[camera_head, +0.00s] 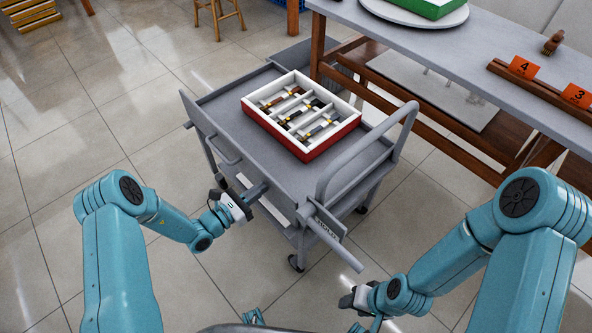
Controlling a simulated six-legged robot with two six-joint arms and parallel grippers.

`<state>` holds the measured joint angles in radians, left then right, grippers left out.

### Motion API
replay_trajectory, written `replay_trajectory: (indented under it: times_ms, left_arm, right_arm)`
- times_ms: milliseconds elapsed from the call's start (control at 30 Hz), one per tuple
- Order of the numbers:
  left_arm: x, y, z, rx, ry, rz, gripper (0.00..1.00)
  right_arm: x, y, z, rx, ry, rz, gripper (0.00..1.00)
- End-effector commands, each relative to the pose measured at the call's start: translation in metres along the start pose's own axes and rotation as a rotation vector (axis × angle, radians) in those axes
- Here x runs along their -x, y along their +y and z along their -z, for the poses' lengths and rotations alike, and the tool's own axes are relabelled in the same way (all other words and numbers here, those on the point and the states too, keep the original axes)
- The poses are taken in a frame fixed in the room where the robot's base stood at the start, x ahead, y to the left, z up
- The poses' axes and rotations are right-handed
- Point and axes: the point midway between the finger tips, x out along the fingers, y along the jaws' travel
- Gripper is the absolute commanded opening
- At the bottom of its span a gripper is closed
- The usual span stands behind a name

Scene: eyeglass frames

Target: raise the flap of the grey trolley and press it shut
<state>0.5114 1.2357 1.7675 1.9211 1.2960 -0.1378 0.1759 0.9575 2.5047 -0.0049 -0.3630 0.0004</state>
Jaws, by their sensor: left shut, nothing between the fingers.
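The grey trolley (219,101) stands in the middle of the head view. I cannot tell for certain which panel is the flap. My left gripper (258,191) is shut and empty at the trolley's near left side, below the top's edge. Whether it touches the trolley is unclear. My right gripper (349,300) is low in front of the trolley, apart from the labelled panel; its fingers are too small and dark to judge.
A red and white box (330,141) with several eyeglass frames in compartments sits on the trolley top. A grey-topped table (450,50) stands close behind on the right, carrying orange number cards (523,68). Tiled floor is free on the left.

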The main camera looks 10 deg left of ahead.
Motion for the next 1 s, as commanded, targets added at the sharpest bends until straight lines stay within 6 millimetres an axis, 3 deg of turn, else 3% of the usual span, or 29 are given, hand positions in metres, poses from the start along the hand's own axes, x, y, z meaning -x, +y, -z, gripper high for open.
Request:
replay_trajectory:
  times_ms: [267,1000]
  left_arm:
    - [0.006,0.001,-0.001,0.001,0.0,-0.002,0.0]
    - [0.071,0.001,0.0,0.001,0.0,-0.002,0.0]
  right_arm:
    - [0.001,-0.001,0.0,0.0,0.0,0.0,0.48]
    - [0.009,-0.003,0.0,0.0,0.0,0.0,0.48]
